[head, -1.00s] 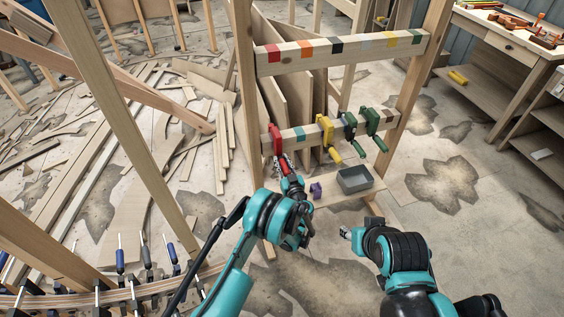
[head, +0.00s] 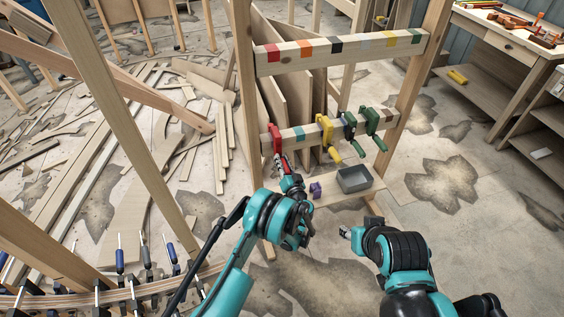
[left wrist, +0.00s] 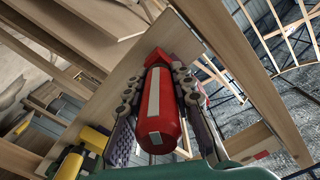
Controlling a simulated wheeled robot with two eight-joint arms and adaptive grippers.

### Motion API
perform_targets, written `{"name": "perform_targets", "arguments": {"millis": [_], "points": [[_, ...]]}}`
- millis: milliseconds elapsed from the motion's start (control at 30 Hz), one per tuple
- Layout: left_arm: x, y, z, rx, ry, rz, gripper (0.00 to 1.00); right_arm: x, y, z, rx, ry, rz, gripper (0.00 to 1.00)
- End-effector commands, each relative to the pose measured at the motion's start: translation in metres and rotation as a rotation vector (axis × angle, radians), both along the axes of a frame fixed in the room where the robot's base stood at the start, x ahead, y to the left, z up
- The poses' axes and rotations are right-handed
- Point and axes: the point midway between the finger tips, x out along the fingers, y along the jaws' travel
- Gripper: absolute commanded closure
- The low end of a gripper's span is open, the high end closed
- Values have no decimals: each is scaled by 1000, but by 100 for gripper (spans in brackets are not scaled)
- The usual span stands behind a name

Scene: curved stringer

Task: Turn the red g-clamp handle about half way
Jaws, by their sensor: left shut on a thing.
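The red g-clamp (head: 276,138) hangs at the left end of the lower rail (head: 298,134). My left gripper (head: 286,163) reaches up to it from below. In the left wrist view the red handle (left wrist: 160,110), with a pale strip along it, lies between the two fingers of my left gripper (left wrist: 157,95), which are shut on it. Its far end runs up to the wooden rail. In the head view the handle is mostly hidden by the gripper. My right gripper (head: 345,232) is held low at the right, away from the clamps; its fingers are too small to judge.
Yellow (head: 326,130), dark (head: 349,126) and green (head: 373,125) clamps hang to the right on the same rail. A grey bin (head: 354,180) and a small purple block (head: 316,189) sit on the low shelf below. The upper rail (head: 340,52) carries coloured patches.

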Motion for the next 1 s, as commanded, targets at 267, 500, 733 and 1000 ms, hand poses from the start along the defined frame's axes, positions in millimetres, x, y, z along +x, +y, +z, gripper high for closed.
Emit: {"name": "perform_targets", "arguments": {"millis": [267,500,733,1000], "points": [[0,-1,-1,249,81,0,100,0,0,0,0,0,0,60],[0,-1,-1,465,151,0,100,0,0,0,0,0,0,60],[1,-1,-2,659,214,0,100,0,0,0,0,0,0,60],[1,-2,-2,829,268,-1,100,0,0,0,0,0,0,60]]}}
